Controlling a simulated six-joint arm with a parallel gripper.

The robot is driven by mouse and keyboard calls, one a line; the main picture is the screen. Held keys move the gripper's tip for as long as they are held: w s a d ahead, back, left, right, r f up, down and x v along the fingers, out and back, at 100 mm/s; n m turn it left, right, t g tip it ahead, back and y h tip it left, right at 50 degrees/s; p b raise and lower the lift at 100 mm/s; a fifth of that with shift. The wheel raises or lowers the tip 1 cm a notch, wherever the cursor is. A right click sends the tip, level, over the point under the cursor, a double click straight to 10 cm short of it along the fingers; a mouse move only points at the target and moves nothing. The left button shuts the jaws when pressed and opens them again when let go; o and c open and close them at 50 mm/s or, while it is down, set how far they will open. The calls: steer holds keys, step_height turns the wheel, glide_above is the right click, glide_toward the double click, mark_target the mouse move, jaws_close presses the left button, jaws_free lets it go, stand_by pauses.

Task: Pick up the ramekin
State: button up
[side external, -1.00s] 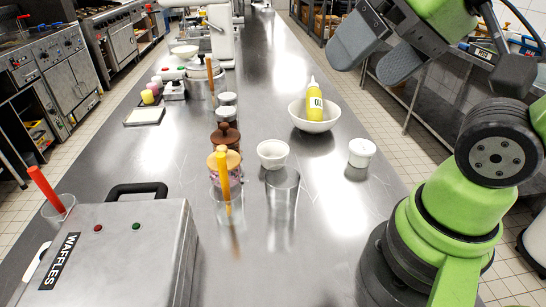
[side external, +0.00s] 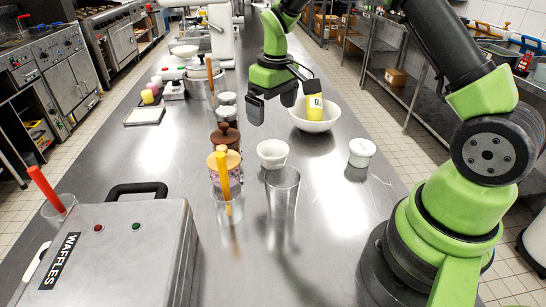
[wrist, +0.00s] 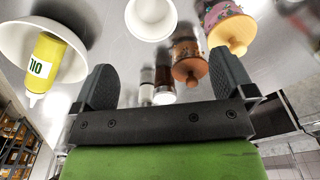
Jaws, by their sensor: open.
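The ramekin (side external: 272,155) is a small white cup standing upright on the steel counter, just behind a clear glass in the side view. It looks empty. In the wrist view a white round cup (wrist: 151,18), apparently the ramekin, lies at the top edge, partly cut off and beyond the fingertips. My gripper (side external: 272,103) is open and empty, fingers pointing down, above the counter and behind the ramekin in the side view. Its two dark fingers also show in the wrist view (wrist: 164,78), apart with nothing held between them.
A white bowl (side external: 316,125) with a yellow oil bottle (side external: 316,106) stands close right of the gripper. Lidded jars (side external: 225,137) line the left.

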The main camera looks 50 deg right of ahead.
glide_toward(273, 154)
steer(key=shift+s+a+f+g, duration=0.2)
steer(key=shift+s+a+f, duration=0.15)
steer(key=shift+a+f, duration=0.2)
steer(key=shift+s+a+f+g, duration=0.2)
steer(key=shift+s+a+f, duration=0.15)
steer(key=shift+a+f, duration=0.2)
step_height(273, 154, down, 6)
steer(key=shift+w+r, duration=0.1)
steer(key=shift+w, duration=0.1)
steer(key=c, duration=0.8)
